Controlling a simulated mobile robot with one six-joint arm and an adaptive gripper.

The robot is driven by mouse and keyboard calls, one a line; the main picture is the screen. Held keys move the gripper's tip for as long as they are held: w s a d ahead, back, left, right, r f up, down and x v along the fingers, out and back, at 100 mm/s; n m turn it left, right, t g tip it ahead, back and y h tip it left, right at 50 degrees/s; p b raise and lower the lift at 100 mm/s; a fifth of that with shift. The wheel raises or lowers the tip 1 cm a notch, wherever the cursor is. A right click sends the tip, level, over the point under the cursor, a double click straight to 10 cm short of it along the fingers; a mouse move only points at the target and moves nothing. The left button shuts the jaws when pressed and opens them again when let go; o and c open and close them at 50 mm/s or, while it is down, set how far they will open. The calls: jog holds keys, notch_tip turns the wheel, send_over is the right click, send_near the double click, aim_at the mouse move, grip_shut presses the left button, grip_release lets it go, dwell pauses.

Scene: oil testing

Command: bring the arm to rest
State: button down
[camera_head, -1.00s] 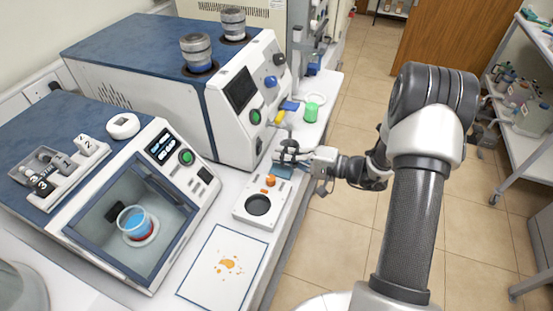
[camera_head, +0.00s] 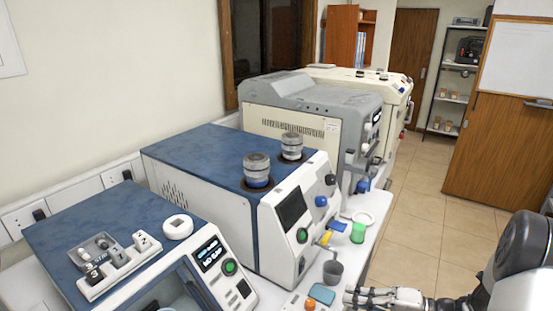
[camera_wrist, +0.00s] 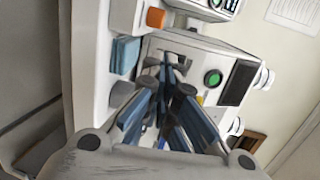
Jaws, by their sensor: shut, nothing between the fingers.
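My gripper (camera_head: 352,297) is at the lower edge of the head view, over the right edge of the white bench, with my arm reaching in from the right. In the wrist view, my gripper (camera_wrist: 168,75) has its blue-padded fingers drawn together with nothing held. A grey cup (camera_head: 333,271) stands on the bench beyond the gripper, apart from it. A folded blue cloth (camera_head: 321,294) lies to the gripper's left; it also shows in the wrist view (camera_wrist: 125,54).
A blue-topped machine (camera_head: 215,160) with two metal caps stands along the bench. A smaller machine (camera_head: 95,225) is at the lower left. A green cup (camera_head: 357,233) stands farther back. Open tiled floor (camera_head: 410,225) lies to the right.

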jog(key=s+a+r+n+g+h, duration=0.55)
jog(key=s+a+r+g, duration=0.25)
jog(key=s+a+r, duration=0.4)
jog(key=s+d+r+t+h, duration=0.2)
jog(key=s+h, duration=0.2)
jog(key=s, duration=0.1)
jog(key=s+d+r+t+h, duration=0.2)
jog(key=s+t+h, duration=0.1)
jog(key=s+h, duration=0.1)
jog(key=shift+s+d+r, duration=0.4)
jog(key=shift+s, duration=0.4)
